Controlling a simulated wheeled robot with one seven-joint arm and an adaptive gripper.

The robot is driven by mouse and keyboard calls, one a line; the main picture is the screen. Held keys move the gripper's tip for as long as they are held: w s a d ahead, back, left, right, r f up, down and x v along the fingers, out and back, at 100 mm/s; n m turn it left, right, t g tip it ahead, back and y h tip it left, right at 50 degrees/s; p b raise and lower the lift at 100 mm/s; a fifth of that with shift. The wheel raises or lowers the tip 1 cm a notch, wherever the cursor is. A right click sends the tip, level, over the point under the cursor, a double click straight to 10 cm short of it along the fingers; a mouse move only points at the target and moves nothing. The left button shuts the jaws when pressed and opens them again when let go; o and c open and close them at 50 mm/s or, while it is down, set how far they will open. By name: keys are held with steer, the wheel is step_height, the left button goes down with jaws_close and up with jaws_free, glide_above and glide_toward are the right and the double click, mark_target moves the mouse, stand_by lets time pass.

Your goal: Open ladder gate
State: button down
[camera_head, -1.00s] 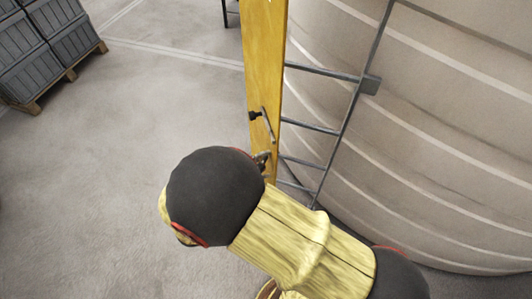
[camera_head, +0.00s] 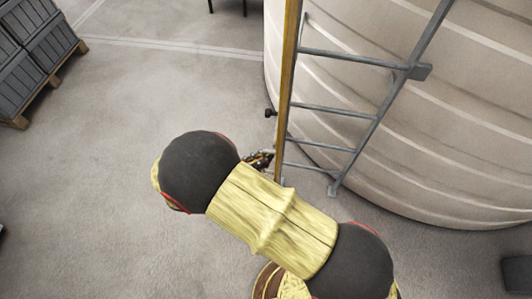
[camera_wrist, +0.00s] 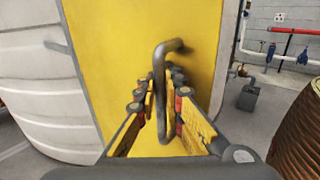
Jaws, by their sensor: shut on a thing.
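The yellow ladder gate (camera_head: 288,70) shows almost edge-on in the head view, standing at the left side of the grey ladder (camera_head: 352,110). In the wrist view the gate's yellow face (camera_wrist: 105,60) fills the middle, with its grey bent handle (camera_wrist: 162,75) in front. My gripper (camera_wrist: 163,85) has its fingers on both sides of the handle and is shut on it. In the head view my gripper (camera_head: 262,160) is mostly hidden behind my arm, beside the gate's lower part.
A large ribbed pale tank (camera_head: 450,120) stands behind the ladder. Stacked dark crates (camera_head: 30,50) on a pallet stand at the far left. The floor (camera_head: 110,140) left of the gate is clear. Pipes (camera_wrist: 290,58) run along the wall at right in the wrist view.

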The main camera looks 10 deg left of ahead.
steer(key=shift+a+f, duration=0.15)
steer(key=c, duration=2)
jaws_free()
steer(key=v, duration=1.2)
steer(key=shift+a, duration=0.1)
